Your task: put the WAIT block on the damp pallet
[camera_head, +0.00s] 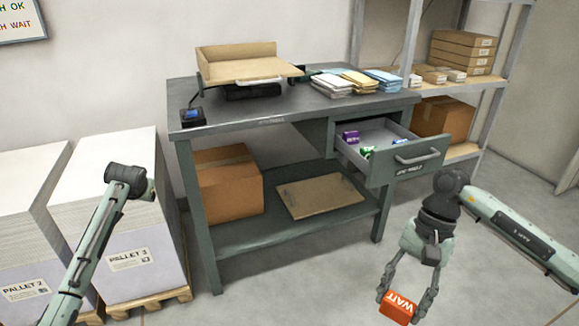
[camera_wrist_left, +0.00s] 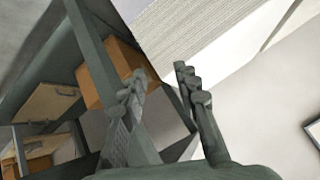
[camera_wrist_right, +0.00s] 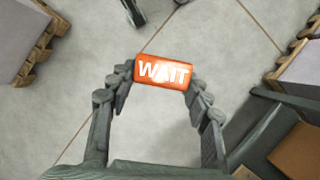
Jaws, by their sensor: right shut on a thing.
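The orange-red WAIT block (camera_head: 398,307) has white letters. My right gripper (camera_head: 408,291) is shut on it and holds it over the floor in front of the bench. In the right wrist view the block (camera_wrist_right: 165,72) sits between the fingertips, its lettered face showing. My left gripper (camera_wrist_left: 160,78) is open and empty in the left wrist view; the head view shows only its arm. Pallet 3 (camera_head: 150,302) and pallet 2 (camera_head: 92,318) carry tall paper stacks at the left. I cannot tell which pallet is damp.
A grey-green workbench (camera_head: 250,125) stands in the middle, its drawer (camera_head: 410,160) pulled open with purple and green blocks inside. A shelf rack (camera_head: 480,86) stands behind at the right.

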